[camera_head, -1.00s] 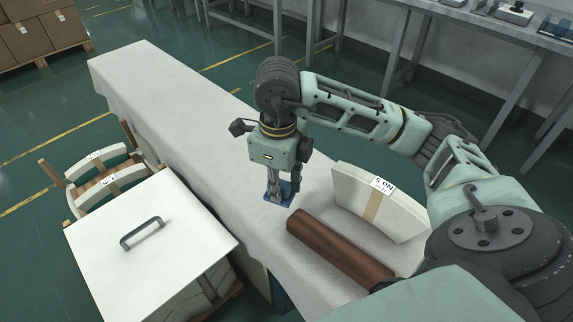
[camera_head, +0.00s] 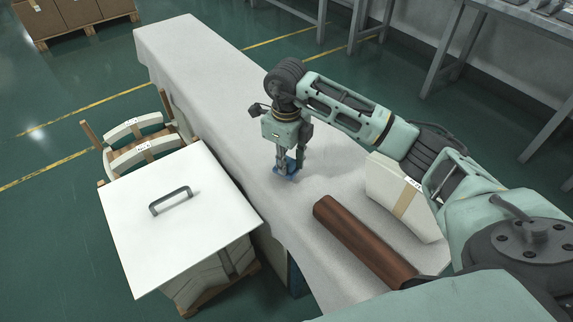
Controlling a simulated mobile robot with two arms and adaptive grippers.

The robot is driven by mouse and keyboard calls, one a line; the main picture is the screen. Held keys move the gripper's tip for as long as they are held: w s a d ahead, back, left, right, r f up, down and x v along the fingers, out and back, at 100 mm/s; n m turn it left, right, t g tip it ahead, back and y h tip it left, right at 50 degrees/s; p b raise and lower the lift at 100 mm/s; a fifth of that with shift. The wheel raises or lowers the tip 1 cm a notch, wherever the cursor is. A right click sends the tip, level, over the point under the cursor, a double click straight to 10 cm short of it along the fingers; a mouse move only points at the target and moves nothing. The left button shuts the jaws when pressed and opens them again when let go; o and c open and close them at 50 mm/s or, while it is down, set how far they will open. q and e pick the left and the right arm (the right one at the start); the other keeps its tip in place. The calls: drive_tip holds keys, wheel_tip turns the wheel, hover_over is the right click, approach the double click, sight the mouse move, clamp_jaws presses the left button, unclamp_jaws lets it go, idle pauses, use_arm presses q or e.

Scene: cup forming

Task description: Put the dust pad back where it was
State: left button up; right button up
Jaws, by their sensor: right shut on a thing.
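The dust pad appears as a small blue piece (camera_head: 291,172) at the middle of the white-covered table (camera_head: 205,75). My right gripper (camera_head: 287,165) comes down over it from above and is shut on it; the fingers hide part of the pad. The pad is at or very close to the tabletop; I cannot tell whether it touches. My left gripper is not in view.
A brown roll (camera_head: 362,240) and a cream curved block with a label (camera_head: 398,200) lie to the right on the table. A white lid with a grey handle (camera_head: 130,225) covers a crate at the left, beside curved cream pieces (camera_head: 140,155). The table's far end is clear.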

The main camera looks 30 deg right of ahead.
drive_tip(key=shift+f, duration=0.95)
drive_tip(key=o, duration=0.6)
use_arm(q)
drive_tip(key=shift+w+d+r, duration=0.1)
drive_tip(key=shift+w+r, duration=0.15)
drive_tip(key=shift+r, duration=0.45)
use_arm(e)
drive_tip(key=o, duration=0.4)
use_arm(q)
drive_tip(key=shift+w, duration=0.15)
use_arm(e)
wheel_tip(320, 180, up, 12)
drive_tip(key=shift+r+p, duration=0.15)
drive_tip(key=shift+p, duration=0.4)
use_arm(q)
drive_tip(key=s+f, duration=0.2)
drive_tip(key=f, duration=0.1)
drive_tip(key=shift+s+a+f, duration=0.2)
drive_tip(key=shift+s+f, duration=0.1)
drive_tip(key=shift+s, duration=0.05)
